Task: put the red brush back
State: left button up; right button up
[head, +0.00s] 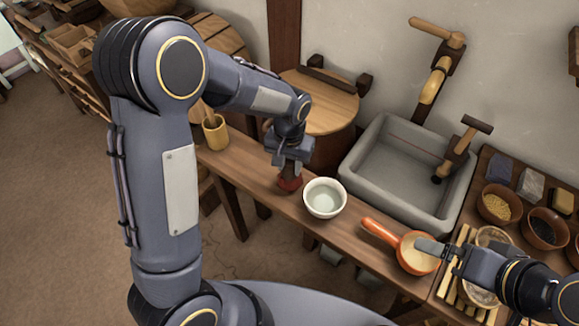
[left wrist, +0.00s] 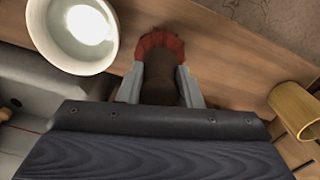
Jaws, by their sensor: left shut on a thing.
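The red brush (head: 289,184) has a dark handle and a red bristle end. My left gripper (head: 291,165) is shut on its handle, with the bristles pointing down at the wooden bench, just left of a white bowl. I cannot tell whether the bristles touch the bench. In the left wrist view the red bristles (left wrist: 160,42) stick out beyond the two fingers of my left gripper (left wrist: 160,85). My right gripper (head: 430,248) is over the rim of an orange pan (head: 418,268); its finger gap is not clear.
The white bowl (head: 324,198) holds pale liquid. A wooden cup (head: 215,133) with utensils stands at the bench's left end. A grey stone sink (head: 388,180) and a round wooden lid (head: 325,105) lie behind. Bowls of grains (head: 497,205) stand at right. Bench (head: 240,165) between cup and brush is clear.

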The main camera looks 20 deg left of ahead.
pick_arm(q)
jog(key=shift+f, duration=0.85)
jog(key=shift+f, duration=0.2)
jog(key=o, duration=0.9)
jog(key=shift+o, duration=0.2)
